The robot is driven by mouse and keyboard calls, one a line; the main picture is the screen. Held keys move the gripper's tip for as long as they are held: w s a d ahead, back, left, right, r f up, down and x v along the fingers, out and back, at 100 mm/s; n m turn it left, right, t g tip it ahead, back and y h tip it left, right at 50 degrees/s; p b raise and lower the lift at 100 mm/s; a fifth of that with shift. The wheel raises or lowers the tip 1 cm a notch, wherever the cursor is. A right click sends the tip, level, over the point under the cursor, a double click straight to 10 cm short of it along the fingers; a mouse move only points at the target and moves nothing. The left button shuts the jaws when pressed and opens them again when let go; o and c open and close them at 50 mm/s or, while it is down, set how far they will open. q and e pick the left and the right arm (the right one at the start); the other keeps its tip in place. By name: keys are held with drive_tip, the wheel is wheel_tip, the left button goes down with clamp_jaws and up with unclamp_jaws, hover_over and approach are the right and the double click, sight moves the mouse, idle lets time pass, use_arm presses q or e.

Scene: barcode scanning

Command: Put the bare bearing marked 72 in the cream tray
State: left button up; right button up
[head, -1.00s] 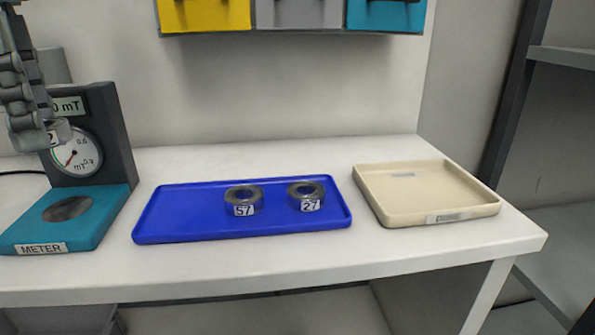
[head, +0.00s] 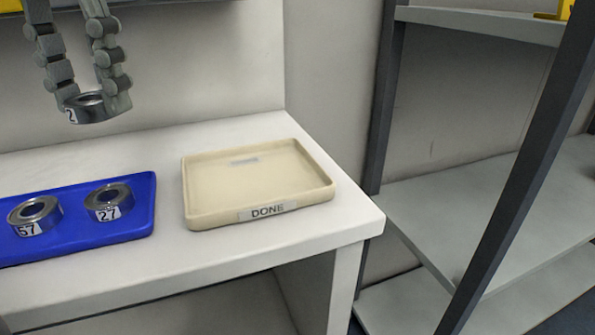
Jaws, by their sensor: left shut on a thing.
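My left gripper (head: 97,104) hangs in from the top left, shut on a bare metal bearing (head: 92,108). The bearing is held in the air above the back of the table; a "2" shows on its label, and the rest of the label is hidden by a finger. The cream tray (head: 203,214), labelled "DONE", lies empty of bearings at the table's right end, to the right of and below the held bearing. My right gripper is not in view.
A blue tray (head: 140,228) at the left holds a bearing marked 57 (head: 36,216) and a bearing marked 27 (head: 109,202). The white table (head: 235,254) ends right of the cream tray. Grey shelving (head: 470,205) stands at the right.

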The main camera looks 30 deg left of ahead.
use_arm(q)
hover_over(229, 185)
wheel_tip(229, 185, down, 7)
drive_tip(key=shift+s+a+r+p, duration=0.1)
drive_tip(key=shift+s+p, duration=0.05)
drive_tip(key=shift+p, duration=0.15)
wheel_tip(229, 185, down, 4)
drive_tip(key=shift+f, duration=0.1)
drive_tip(key=shift+w, duration=0.2)
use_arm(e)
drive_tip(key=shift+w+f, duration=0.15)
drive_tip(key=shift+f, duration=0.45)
use_arm(q)
drive_tip(key=shift+f, duration=0.2)
drive_tip(key=o, duration=1.4)
drive_tip(key=shift+c, duration=0.2)
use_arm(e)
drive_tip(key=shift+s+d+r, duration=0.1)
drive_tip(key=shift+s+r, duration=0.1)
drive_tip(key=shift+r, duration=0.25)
